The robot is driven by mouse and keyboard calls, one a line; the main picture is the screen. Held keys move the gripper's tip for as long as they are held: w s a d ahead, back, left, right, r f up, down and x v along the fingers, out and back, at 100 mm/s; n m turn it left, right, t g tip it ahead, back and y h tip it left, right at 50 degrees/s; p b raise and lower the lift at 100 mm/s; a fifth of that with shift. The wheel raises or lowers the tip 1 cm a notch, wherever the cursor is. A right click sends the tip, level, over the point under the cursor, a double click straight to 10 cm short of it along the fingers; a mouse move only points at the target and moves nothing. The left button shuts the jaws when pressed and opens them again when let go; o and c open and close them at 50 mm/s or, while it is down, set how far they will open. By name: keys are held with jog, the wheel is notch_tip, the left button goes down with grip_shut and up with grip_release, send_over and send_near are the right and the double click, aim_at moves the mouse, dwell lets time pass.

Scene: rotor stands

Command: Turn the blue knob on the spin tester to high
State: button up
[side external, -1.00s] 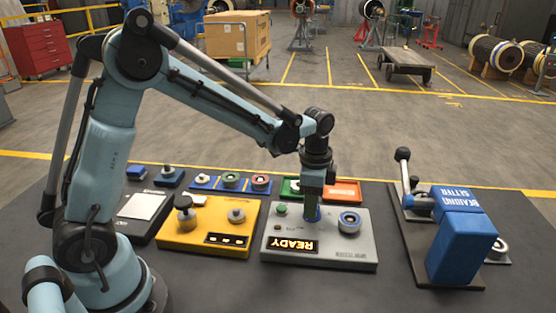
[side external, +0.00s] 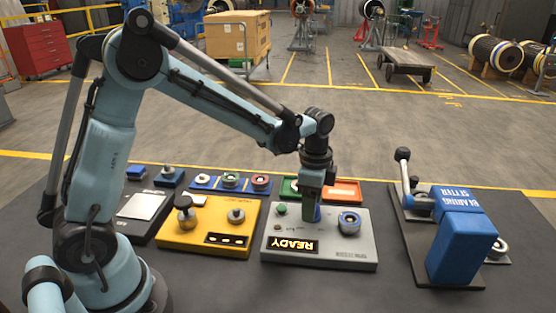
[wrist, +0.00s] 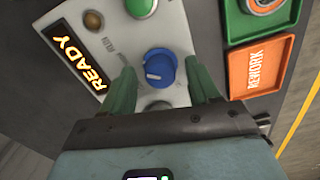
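The spin tester (side external: 330,258) is a grey box with a lit READY display (side external: 293,245). The display also shows in the wrist view (wrist: 80,58). The blue knob (wrist: 160,68) stands on its panel between my fingers in the wrist view, with a pale mark on its left side. My gripper (wrist: 160,75) is open, one green finger on each side of the knob with visible gaps. In the side view my gripper (side external: 311,212) points down at the panel and mostly hides the knob. The tester's green button (side external: 281,209) and blue-rimmed ring (side external: 349,221) flank it.
A yellow unit (side external: 205,243) stands left of the tester. The blue bearing setter (side external: 462,250) with a lever stands to the right. Behind are a green tray (side external: 290,188) and an orange REWORK tray (wrist: 258,68). Bare mat lies between tester and setter.

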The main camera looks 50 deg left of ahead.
notch_tip(320, 180, up, 12)
dwell(0.8)
jog(key=s+a+f+n+t, duration=0.2)
jog(key=s+n+t, duration=0.5)
jog(key=s+n, duration=0.4)
jog(key=shift+s+f, duration=0.3)
jog(key=shift+s, duration=0.6)
